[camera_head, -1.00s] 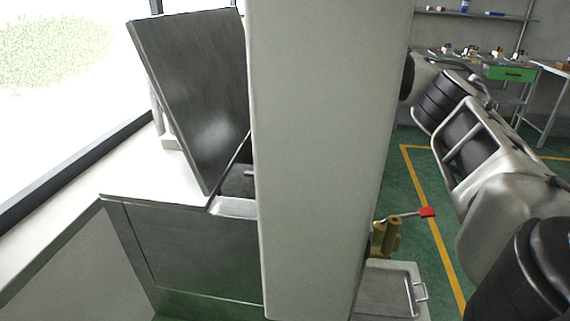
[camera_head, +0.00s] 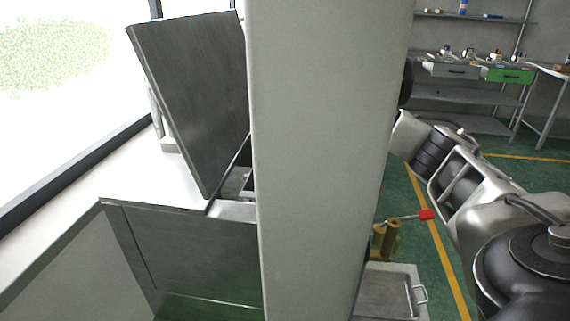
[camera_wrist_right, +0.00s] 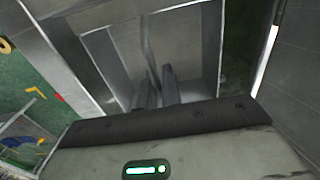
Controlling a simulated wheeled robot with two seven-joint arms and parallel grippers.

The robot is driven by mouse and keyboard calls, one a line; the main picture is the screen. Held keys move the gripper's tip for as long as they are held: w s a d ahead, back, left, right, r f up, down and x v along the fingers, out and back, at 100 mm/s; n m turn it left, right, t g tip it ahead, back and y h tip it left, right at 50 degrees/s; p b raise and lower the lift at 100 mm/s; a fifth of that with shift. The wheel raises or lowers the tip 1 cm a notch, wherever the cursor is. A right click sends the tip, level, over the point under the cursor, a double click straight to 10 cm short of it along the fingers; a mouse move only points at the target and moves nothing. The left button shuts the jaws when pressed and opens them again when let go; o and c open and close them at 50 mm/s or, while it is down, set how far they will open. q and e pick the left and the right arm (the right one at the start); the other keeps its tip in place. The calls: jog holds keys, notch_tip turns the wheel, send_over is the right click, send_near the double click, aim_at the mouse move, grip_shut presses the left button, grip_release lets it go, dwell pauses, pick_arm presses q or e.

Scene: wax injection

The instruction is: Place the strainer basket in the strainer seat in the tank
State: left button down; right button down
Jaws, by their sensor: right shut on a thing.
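The tank (camera_head: 190,250) is a grey metal box at the left of the head view, with its lid (camera_head: 190,100) raised. Only a narrow strip of its dark opening (camera_head: 234,185) shows; a large pale column hides the rest, and I cannot make out the strainer seat. My right gripper (camera_wrist_right: 158,92) shows only in the wrist view, its two dark fingers close together. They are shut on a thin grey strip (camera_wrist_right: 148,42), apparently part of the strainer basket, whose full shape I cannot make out. My left gripper is in neither view.
A valve with a red handle (camera_head: 426,215) and a shallow metal tray (camera_head: 388,292) stand right of the column. Shelves and a bench with a green drawer (camera_head: 508,75) are at the back right. Green floor lies open between.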

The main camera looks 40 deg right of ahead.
jog(key=shift+f+b, duration=0.35)
jog(key=shift+f, duration=0.2)
jog(key=c, duration=1.6)
grip_release()
notch_tip(320, 180, up, 13)
jog(key=shift+r+p, duration=0.1)
jog(key=shift+p, duration=0.2)
